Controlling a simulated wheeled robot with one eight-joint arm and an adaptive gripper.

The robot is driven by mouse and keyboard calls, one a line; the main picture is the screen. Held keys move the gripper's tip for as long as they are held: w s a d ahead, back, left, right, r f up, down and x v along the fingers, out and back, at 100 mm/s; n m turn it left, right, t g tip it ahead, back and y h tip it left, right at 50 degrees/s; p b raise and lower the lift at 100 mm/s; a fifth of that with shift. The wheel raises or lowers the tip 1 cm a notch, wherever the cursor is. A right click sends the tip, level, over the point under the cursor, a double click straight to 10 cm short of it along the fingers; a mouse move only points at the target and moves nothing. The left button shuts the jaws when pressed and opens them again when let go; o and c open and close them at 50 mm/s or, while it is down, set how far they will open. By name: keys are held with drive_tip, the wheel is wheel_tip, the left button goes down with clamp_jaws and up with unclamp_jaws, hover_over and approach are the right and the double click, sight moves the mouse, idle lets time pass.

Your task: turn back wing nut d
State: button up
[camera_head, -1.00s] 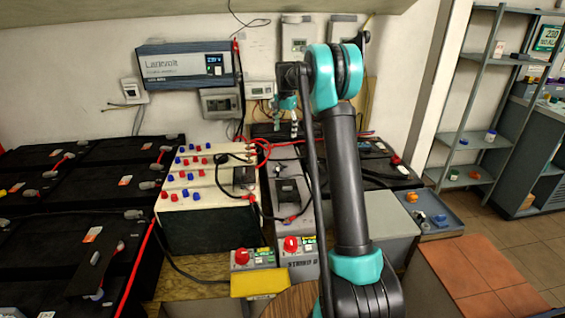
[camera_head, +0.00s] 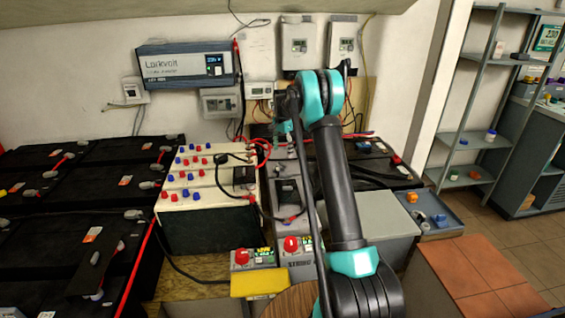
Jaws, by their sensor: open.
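Several red and blue wing-nut-like caps stand in rows on the cream battery block (camera_head: 208,196), left of centre. I cannot read letters on them, so I cannot tell which is wing nut d. My gripper (camera_head: 287,139) is small in the view at the end of my raised arm, right of the block and near its far edge. It is open and seems to hold nothing; its fingertips are hard to make out. It looks apart from the caps.
Red cables (camera_head: 262,150) loop beside my gripper. A grey unit with a red knob (camera_head: 290,244) stands in front, beside a yellow block (camera_head: 259,283). Black batteries (camera_head: 60,205) fill the left. A tray (camera_head: 437,233) with orange and blue parts lies right. An inverter (camera_head: 186,66) hangs behind.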

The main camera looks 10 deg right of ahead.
sight(281, 166)
wheel_tip(281, 166, down, 6)
drive_tip(key=shift+f, duration=0.25)
drive_tip(key=c, duration=1.2)
drive_tip(key=shift+o, duration=0.2)
drive_tip(key=shift+n, duration=0.5)
drive_tip(key=n, duration=0.4)
drive_tip(key=shift+n, duration=0.4)
drive_tip(key=n, duration=0.5)
